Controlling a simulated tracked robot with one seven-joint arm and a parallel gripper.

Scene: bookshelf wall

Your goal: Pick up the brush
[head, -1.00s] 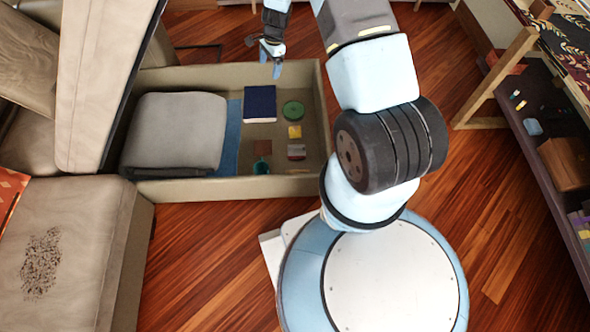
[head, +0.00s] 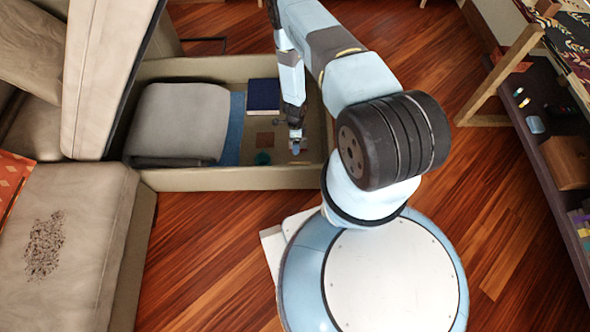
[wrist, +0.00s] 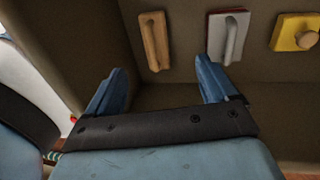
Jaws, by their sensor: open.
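My gripper (head: 295,135) is open and empty, pointing down into the storage box under the raised couch seat. In the wrist view my gripper (wrist: 161,68) has its fingers wide apart. Past the fingertips, a tan wooden block with a long handle (wrist: 154,40) lies on the box floor; it looks like the brush, but its bristles are not visible. A grey tool with a pale handle and reddish edge (wrist: 229,36) lies to its right, beyond the right finger. The gripper touches neither. In the head view my arm hides part of this area.
The box (head: 235,178) has raised walls near the gripper. A low shelf (head: 545,125) stands right.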

